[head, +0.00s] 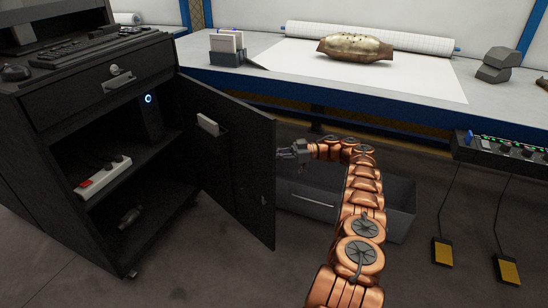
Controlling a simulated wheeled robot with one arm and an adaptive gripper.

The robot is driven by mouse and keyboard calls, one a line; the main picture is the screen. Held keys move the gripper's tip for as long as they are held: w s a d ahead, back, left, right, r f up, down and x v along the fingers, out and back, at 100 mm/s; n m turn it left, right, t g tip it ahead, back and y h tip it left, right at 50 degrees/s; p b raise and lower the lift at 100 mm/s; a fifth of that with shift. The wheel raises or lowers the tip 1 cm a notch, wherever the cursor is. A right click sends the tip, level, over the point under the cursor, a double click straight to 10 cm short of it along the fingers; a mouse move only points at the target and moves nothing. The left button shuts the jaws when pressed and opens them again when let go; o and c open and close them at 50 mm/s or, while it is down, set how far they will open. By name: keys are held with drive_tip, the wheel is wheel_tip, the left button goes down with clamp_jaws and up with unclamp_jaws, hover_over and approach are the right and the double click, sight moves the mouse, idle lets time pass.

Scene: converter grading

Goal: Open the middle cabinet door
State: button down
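The black cabinet (85,110) stands at the left in the head view. Its door (235,160) is swung wide open to the right, and the shelves inside show. My gripper (283,154) is just right of the door's free edge, at about mid height. The gripper is small in the picture, and I cannot tell whether its fingers are apart or touch the door. A small fitting (263,201) shows low on the door near its edge. My copper-coloured arm reaches up from the bottom of the view and bends left at the wrist.
A grey drawer unit (310,197) sits on the floor behind the door and my arm. A power strip (104,178) and a small converter (130,215) lie inside the cabinet. A workbench (420,80) runs along the back. Two yellow pedals (442,252) stand at right. Floor in front of the cabinet is clear.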

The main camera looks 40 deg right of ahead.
drive_tip(key=shift+s+d, duration=0.15)
drive_tip(key=shift+s, duration=0.05)
drive_tip(key=c, duration=1.4)
unclamp_jaws()
drive_tip(key=shift+c, duration=0.2)
drive_tip(key=shift+o, duration=1.1)
drive_tip(key=shift+w, duration=0.1)
